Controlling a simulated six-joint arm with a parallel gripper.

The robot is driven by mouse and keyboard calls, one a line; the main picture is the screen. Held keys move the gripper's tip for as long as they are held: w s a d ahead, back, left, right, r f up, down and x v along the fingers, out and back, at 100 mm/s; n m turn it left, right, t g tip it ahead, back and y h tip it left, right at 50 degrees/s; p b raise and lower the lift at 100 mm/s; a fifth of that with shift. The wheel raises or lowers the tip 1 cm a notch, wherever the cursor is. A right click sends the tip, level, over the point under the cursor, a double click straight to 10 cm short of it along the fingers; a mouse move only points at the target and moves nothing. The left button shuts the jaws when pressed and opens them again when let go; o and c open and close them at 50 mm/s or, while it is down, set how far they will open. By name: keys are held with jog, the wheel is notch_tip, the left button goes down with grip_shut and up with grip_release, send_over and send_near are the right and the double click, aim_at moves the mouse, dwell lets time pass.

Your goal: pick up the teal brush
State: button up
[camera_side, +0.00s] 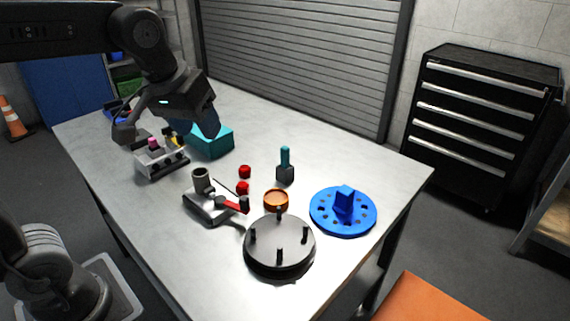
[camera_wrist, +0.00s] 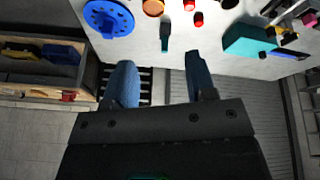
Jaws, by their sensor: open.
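The teal brush (camera_side: 285,158) stands upright on the table in the side view, its teal handle up and its dark grey block end down. In the wrist view the brush (camera_wrist: 165,36) shows at the top, beyond the gap between my fingertips and apart from them. My gripper (camera_side: 209,127) is above the table, to the left of the brush and over the teal box. Its two blue fingers are spread with nothing between them in the wrist view (camera_wrist: 158,58).
A teal box (camera_side: 212,141) and a grey holder (camera_side: 160,162) stand to the left. Red pieces (camera_side: 244,173), an orange ring (camera_side: 276,199), a grey fixture (camera_side: 205,205), a dark pegged disc (camera_side: 279,247) and a blue disc (camera_side: 343,222) surround the brush.

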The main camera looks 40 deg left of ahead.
jog(key=w+r+n, duration=0.1)
jog(key=w+n, duration=0.2)
jog(key=w, duration=0.4)
jog(key=n+g+y, duration=0.1)
jog(key=n+g, duration=0.3)
jog(key=n, duration=0.7)
send_over(284, 156)
jog(key=d, duration=0.2)
notch_tip(284, 156, down, 11)
jog(key=f, duration=0.2)
jog(key=a+f, duration=0.1)
jog(key=f, duration=0.5)
jog(key=shift+w+a+f, duration=0.15)
jog(key=shift+w+a, duration=0.1)
jog(key=shift+w, duration=0.1)
jog(key=shift+w+a+f, duration=0.1)
jog(key=shift+a+f, duration=0.15)
jog(key=shift+f, duration=0.65)
jog(key=shift+a+f, duration=0.2)
jog(key=shift+f, duration=0.65)
jog(key=shift+w+a+f, duration=0.1)
jog(key=shift+a+f, duration=0.15)
jog(key=shift+f, duration=0.65)
grip_shut()
